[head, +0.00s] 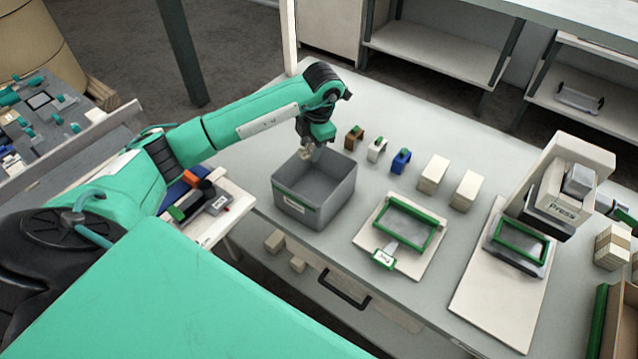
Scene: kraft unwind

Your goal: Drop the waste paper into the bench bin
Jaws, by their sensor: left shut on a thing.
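The grey bench bin (338,203) stands open on the bench, with a label on its front wall. My left arm reaches in from the left, and its gripper (311,150) points down at the bin's back left corner, about rim height or a little above. It is shut on a small pale beige piece that looks like the waste paper (307,155). The piece is partly hidden by the jaws, and I cannot tell whether it touches the bin wall. The bin's visible inside looks empty. My right gripper is out of view.
Right of the bin are brown, white and blue clips (400,161) and pale blocks (433,174). A green-framed tray (405,228) lies before them. A press (562,190) stands farther right.

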